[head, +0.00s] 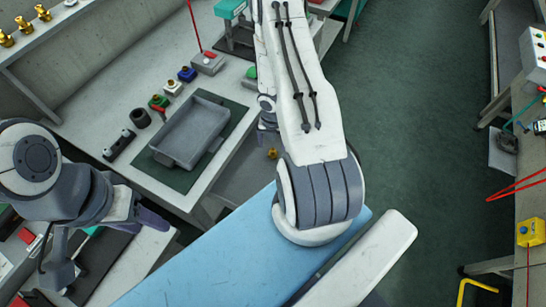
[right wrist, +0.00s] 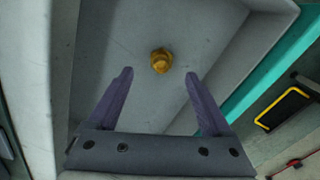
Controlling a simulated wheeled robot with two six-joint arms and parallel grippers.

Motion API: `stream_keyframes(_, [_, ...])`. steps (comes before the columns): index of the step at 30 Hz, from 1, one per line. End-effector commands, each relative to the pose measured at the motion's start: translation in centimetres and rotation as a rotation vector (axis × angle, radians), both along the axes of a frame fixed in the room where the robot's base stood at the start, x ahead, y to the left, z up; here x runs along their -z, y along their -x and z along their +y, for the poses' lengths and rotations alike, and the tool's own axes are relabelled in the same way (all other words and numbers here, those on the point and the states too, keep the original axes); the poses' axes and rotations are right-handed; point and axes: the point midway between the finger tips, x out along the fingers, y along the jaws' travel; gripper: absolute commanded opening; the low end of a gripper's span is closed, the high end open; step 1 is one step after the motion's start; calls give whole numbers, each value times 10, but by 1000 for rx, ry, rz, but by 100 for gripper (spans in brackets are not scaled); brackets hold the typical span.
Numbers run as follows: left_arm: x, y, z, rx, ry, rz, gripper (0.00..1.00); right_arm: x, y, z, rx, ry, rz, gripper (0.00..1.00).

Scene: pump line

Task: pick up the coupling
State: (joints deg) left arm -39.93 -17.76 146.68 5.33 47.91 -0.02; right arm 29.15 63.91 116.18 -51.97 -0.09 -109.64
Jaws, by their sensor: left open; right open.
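A brass coupling (right wrist: 160,61) lies on a grey, walled surface in the right wrist view. In the head view a small brass piece (head: 272,153), seemingly the same one, shows beside my right arm, below the bench edge. My right gripper (right wrist: 158,74) is open and empty. Its purple fingers point towards the coupling, which appears between and just beyond their tips; the remaining distance is hard to tell. In the head view my right gripper is hidden behind its arm. My left gripper (head: 152,217) is at the left, near the bench's front corner, away from the coupling.
A grey tray (head: 190,132) sits on a green mat (head: 178,178) on the bench. Small coloured fittings (head: 187,74) and a black cylinder (head: 140,118) stand beside it. Several brass pieces (head: 24,25) stand on the upper shelf. The green floor (head: 430,130) at right is open.

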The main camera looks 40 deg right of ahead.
Motion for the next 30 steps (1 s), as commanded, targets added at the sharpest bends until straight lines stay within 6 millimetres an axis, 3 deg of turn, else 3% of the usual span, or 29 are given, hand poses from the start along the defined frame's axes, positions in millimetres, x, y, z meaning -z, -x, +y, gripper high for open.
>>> stream_keyframes(1, [9, 0, 0, 0, 0, 0, 50, 8, 0, 0, 0, 0, 0, 84])
stream_keyframes(8, [18, 0, 0, 0, 0, 0, 50, 19, 0, 0, 0, 1, 1, 84])
stream_keyframes(18, [57, 0, 0, 0, 0, 0, 50, 60, 0, -3, -1, 1, 1, 84])
stream_keyframes(26, [56, 0, 0, 0, 0, 0, 50, 59, 0, -3, -1, 1, 1, 84])
stream_keyframes(27, [56, 0, 0, 0, 0, 0, 50, 59, 0, -3, -1, 1, 1, 80])
stream_keyframes(30, [56, 0, 0, 0, 0, 0, 50, 59, 0, -3, -1, 1, 1, 42])
